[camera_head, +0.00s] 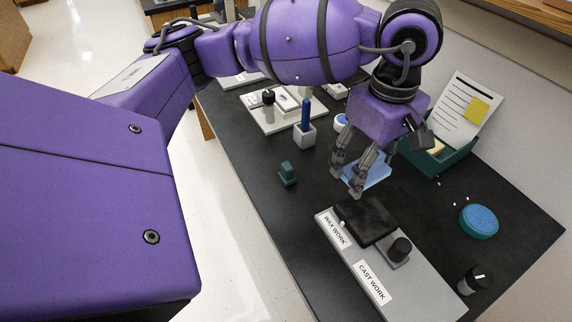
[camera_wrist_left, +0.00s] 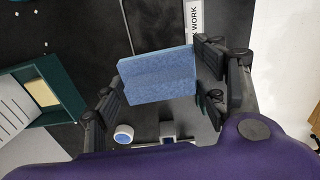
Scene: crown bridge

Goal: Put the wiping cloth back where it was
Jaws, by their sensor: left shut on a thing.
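The wiping cloth (camera_head: 377,171) is a light blue flat piece under my left gripper (camera_head: 350,178), partly hidden behind its fingers. In the left wrist view the cloth (camera_wrist_left: 157,75) spans the space between the fingers of my left gripper (camera_wrist_left: 160,88), which is shut on it. The gripper points down over the black bench, behind the grey board. How far the cloth is above the bench is hard to tell. My right gripper is not in view.
The grey board (camera_head: 376,296), labelled WAX WORK and CAST WORK, bears a black block (camera_head: 366,219). A round blue pad (camera_head: 479,221) and a dark jar (camera_head: 474,280) stand right. A green box (camera_head: 448,160) is behind. A small green piece (camera_head: 288,174) stands left.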

